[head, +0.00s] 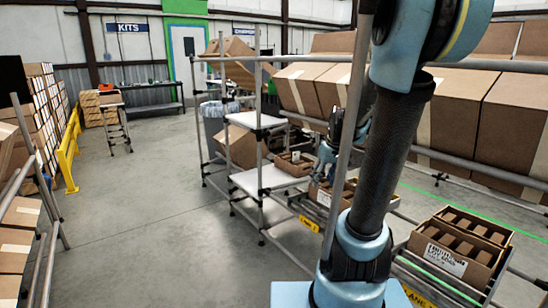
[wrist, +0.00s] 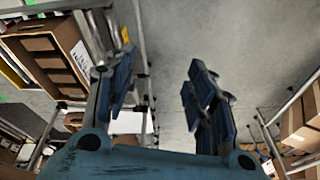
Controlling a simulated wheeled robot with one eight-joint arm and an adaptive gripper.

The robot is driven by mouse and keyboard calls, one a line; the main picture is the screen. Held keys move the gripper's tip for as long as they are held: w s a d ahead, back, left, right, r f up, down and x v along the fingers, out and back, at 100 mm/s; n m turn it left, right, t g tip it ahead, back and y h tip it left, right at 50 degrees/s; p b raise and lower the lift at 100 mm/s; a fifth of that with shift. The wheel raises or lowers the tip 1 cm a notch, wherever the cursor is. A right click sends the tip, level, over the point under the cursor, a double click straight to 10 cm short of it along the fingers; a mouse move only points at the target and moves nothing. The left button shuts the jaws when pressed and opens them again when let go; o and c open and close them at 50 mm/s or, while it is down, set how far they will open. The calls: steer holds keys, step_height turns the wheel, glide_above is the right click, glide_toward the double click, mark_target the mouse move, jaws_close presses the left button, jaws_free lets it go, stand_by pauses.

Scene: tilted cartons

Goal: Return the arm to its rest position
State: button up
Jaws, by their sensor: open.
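My gripper (wrist: 158,88) shows in the wrist view with its two dark blue fingers spread apart. Nothing is between the fingers, only grey floor behind them. In the head view my arm stands on the right side, and my gripper (head: 333,150) is partly hidden behind the arm and a rack post, near the rack's shelves. Its fingers cannot be made out clearly there.
A pipe rack (head: 258,130) with white shelves stands close to my arm. Tilted cartons (head: 440,105) line its upper level, and open divided boxes (head: 460,245) sit lower. A yellow barrier (head: 69,150) and stacked cartons stand left. The floor (head: 135,215) between is clear.

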steer(key=s+f+m+h, duration=0.1)
steer(key=s+f, duration=0.1)
steer(key=s, duration=0.8)
steer(key=s+f+m, duration=0.2)
steer(key=s+f, duration=0.1)
steer(key=s, duration=0.7)
steer(key=shift+s+d+f+m+h, duration=0.25)
steer(key=shift+s+f+m+h, duration=0.05)
steer(key=shift+s+f+h, duration=0.1)
steer(key=shift+w+f, duration=0.15)
steer(key=shift+w, duration=0.35)
stand_by(0.7)
